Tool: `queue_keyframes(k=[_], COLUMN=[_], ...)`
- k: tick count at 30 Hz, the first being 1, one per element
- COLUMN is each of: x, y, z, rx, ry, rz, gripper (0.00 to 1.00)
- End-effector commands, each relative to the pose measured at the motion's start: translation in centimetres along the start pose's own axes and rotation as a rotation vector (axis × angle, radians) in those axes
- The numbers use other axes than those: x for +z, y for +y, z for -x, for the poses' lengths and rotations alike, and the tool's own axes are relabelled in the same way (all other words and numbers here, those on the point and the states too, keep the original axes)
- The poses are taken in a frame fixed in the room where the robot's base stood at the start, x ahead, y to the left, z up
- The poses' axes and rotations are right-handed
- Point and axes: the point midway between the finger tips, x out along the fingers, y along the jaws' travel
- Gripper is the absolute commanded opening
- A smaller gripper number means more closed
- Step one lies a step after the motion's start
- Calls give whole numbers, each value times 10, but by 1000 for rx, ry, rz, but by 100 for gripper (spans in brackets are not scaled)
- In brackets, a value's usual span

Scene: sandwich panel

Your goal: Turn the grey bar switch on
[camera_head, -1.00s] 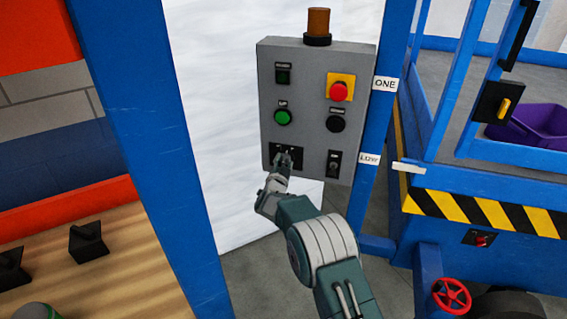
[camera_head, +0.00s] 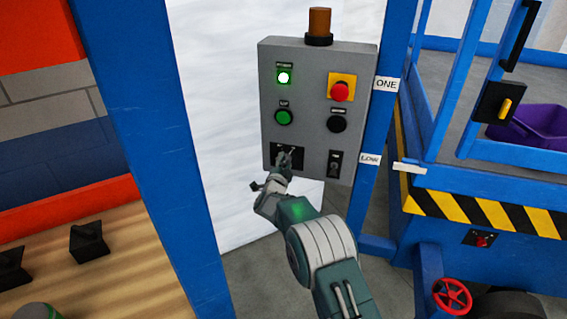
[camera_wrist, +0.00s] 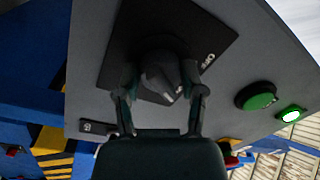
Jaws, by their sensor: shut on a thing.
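The grey bar switch (camera_wrist: 160,75) sits on a black square plate (camera_wrist: 205,35) at the lower left of the grey control panel (camera_head: 310,135). My gripper (camera_head: 287,158) is at this switch in the head view and hides much of it. In the wrist view my gripper (camera_wrist: 160,98) has one finger on each side of the switch's bar and is shut on it. The bar stands tilted relative to the fingers' plate. An indicator (camera_head: 284,77) at the panel's upper left is lit bright green; it also glows in the wrist view (camera_wrist: 291,115).
The panel also has a green button (camera_head: 283,117), a red emergency button (camera_head: 339,91) on yellow, a black button (camera_head: 336,124) and a small switch (camera_head: 335,164). An orange beacon (camera_head: 319,22) tops it. Blue posts (camera_head: 150,120) flank the panel.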

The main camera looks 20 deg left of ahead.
Motion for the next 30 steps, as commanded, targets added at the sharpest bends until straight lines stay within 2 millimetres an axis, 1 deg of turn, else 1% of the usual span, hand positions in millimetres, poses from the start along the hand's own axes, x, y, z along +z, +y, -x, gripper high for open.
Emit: queue_keyframes(k=[1, 5, 6, 7, 8, 19, 22, 26, 30], x=[0, -1, -1, -1, 0, 2, 2, 3, 1], y=[3, 3, 4, 4, 4, 2, 2, 1, 2], z=[0, 0, 0, 0, 0, 0, 3, 15, 34], rx=[5, 6, 6, 6, 6, 4, 4, 4, 5], ry=[1, 1, 1, 1, 1, 0, -1, -2, -3], rz=[-1, 0, 0, 0, 0, 2, 3, 3, 3], gripper=[4, 4, 65, 79, 87, 87, 87, 87, 87])
